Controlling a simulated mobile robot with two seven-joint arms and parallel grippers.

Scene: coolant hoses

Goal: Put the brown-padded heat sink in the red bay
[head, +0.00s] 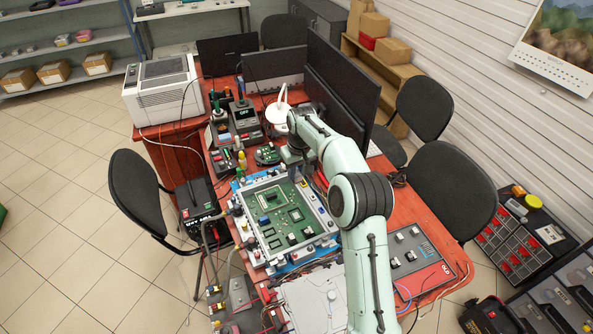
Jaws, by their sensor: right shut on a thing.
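My right arm reaches up from the bottom. Its gripper (291,160) is at the back of the bench, just behind the white-framed fixture (243,190) with the green circuit board (270,218). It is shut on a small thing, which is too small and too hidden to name. I cannot make out brown padding on any part. A grey and red tray (437,278) holding several small dark parts lies right of my arm. I cannot tell which place is the red bay. My left gripper is not in view.
Monitors (345,85) stand behind and right of my arm. Bench instruments (243,117) and a round green board (268,154) are left of the gripper. A pale flat panel (315,300) and hoses (207,240) lie at the front. Chairs (140,190) flank the bench.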

